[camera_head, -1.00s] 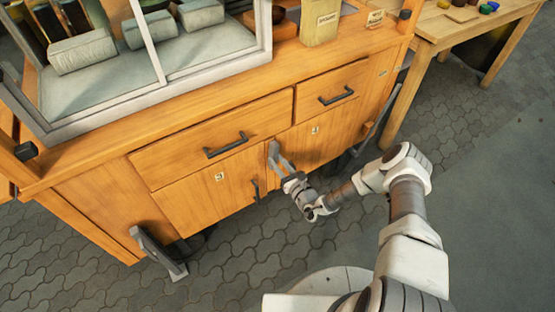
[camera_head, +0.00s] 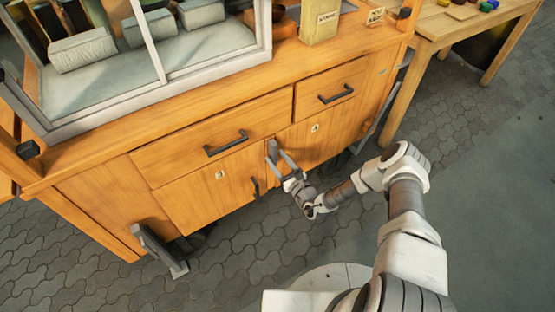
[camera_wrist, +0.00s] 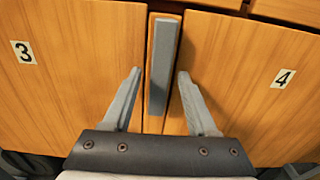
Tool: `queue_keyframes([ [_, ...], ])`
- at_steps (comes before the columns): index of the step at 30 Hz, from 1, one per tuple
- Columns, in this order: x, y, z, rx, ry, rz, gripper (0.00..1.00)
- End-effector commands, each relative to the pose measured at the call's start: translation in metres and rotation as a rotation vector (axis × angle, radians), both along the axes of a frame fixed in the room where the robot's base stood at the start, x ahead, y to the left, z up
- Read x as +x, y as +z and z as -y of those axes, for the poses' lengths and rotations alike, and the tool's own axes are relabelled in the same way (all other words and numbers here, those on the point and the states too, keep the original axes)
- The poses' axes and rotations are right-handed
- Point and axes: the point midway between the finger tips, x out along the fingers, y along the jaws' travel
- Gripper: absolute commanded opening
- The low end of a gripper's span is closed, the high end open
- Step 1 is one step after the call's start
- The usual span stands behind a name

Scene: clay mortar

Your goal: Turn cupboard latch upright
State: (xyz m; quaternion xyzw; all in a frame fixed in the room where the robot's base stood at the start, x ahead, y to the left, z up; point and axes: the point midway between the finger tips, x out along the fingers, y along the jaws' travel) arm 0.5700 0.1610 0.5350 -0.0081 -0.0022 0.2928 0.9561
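The cupboard latch (camera_wrist: 163,65) is a grey bar over the seam between the two lower doors, and it stands upright in the wrist view. In the head view its upper part (camera_head: 272,148) shows just beyond my fingers. My gripper (camera_wrist: 158,75) is open, with one finger on each side of the latch and a visible gap to it on both sides. It also shows in the head view (camera_head: 281,160), in front of the doors. Door 3 (camera_wrist: 70,70) is on the left and door 4 (camera_wrist: 245,75) on the right; both look closed.
Two drawers with dark handles, the left (camera_head: 226,143) and the right (camera_head: 336,94), sit above the doors. A dark door handle (camera_head: 255,190) is left of my gripper. A glazed case (camera_head: 150,50) stands on top. A wooden table (camera_head: 440,30) is at right. The paved floor in front is clear.

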Motion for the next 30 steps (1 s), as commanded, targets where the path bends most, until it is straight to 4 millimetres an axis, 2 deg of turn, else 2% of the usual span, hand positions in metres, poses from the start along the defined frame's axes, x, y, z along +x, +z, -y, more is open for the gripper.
queue_keyframes([
  [9,-0.001,0.0,0.001,0.002,-0.001,-0.001,0.6],
  [14,-0.015,0.001,0.011,0.001,-0.001,-0.002,0.6],
  [30,-0.118,0.001,0.08,0.002,-0.003,-0.002,0.6],
])
